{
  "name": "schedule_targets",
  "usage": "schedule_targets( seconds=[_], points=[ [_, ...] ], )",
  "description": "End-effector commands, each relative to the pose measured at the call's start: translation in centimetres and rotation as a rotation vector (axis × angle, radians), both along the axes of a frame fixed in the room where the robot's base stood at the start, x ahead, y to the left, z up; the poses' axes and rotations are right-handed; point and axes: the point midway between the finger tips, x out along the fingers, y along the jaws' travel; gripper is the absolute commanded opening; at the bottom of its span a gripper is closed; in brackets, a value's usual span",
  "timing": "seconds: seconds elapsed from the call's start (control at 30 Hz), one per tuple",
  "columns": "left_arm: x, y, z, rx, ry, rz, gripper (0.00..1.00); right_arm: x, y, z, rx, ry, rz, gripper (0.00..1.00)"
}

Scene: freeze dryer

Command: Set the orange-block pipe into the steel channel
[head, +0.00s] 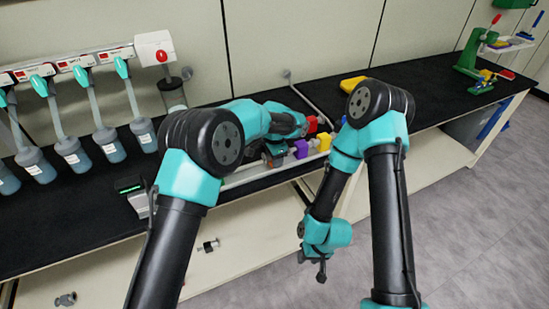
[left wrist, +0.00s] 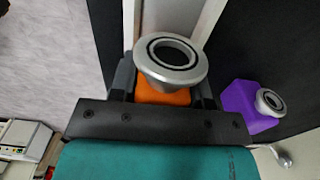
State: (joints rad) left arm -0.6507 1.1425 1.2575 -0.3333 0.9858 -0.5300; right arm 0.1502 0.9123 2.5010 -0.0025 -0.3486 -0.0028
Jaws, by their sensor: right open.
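The orange-block pipe (left wrist: 162,94) shows in the left wrist view as an orange block under a round grey steel flange. My left gripper (left wrist: 165,88) has a dark finger on each side of the block and looks shut on it. In the head view my left gripper (head: 272,156) is low over the bench's front, and the orange block is hard to make out there. The pale steel channel (head: 248,174) runs along the bench's front edge; a pale strip behind the flange in the left wrist view (left wrist: 184,14) looks like it. My right gripper (head: 313,267) hangs open and empty before the bench.
A purple block (head: 301,148) with a steel pipe end stands beside the held one, also in the left wrist view (left wrist: 246,106). A yellow block (head: 324,143) and a red part (head: 312,125) are close by. Flasks (head: 72,153) line the back left. A device (head: 133,194) stands at left.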

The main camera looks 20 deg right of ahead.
Motion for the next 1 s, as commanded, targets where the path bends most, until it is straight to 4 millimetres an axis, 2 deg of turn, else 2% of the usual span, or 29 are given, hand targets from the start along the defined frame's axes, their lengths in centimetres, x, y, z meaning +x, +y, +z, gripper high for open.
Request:
schedule_targets(
  seconds=[0.03,0.23,0.63,0.77,1.0],
  points=[
    [0.0,0.0,0.0,0.000,0.000,0.000,0.48,0.0,0.0,0.0,0.000,0.000,0.000,0.43],
    [0.0,0.0,0.0,0.000,0.000,0.000,0.67,0.0,0.0,0.0,0.000,0.000,0.000,0.43],
    [0.0,0.0,0.7,-0.001,-0.001,0.000,0.68,0.0,0.0,0.0,0.000,0.000,0.000,0.43],
    [0.0,0.0,2.1,-0.002,-0.002,0.000,0.68,0.0,0.0,0.0,0.000,0.000,0.000,0.43],
    [0.0,0.0,6.5,-0.002,-0.003,0.000,0.68,0.0,0.0,0.0,0.000,0.000,0.000,0.43]
  ],
)
